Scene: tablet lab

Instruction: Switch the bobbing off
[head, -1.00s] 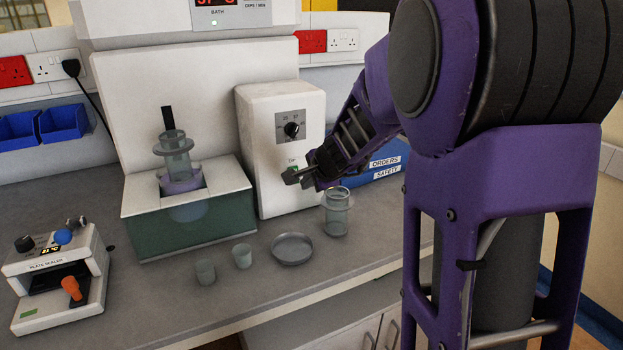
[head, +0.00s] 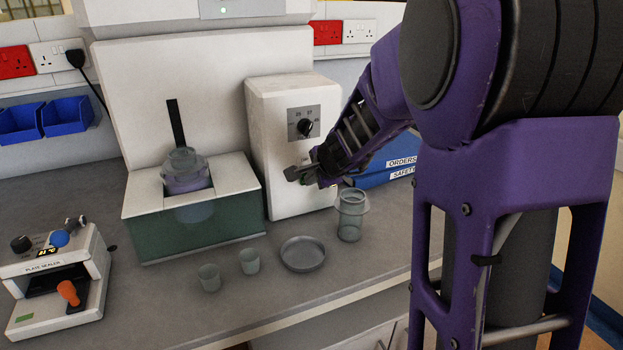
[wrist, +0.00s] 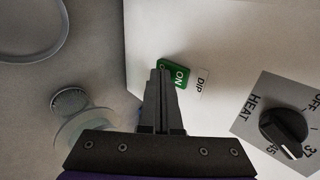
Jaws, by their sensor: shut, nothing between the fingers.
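The dip switch, a green rocker (wrist: 176,73) marked ON beside a DIP label (wrist: 202,82), is on the white control box (head: 262,150). In the wrist view my gripper (wrist: 160,74) is shut and empty, its fingertips overlapping the switch's left part. I cannot tell whether they touch it. In the head view my gripper (head: 292,174) is in front of the box's lower face and mostly hides the switch.
A HEAT knob (wrist: 283,130) is right of the switch; it also shows in the head view (head: 305,127). A glass jar (head: 351,215), a round dish (head: 302,254) and two small cups (head: 249,261) stand on the bench below. A plate sealer (head: 58,275) is at left.

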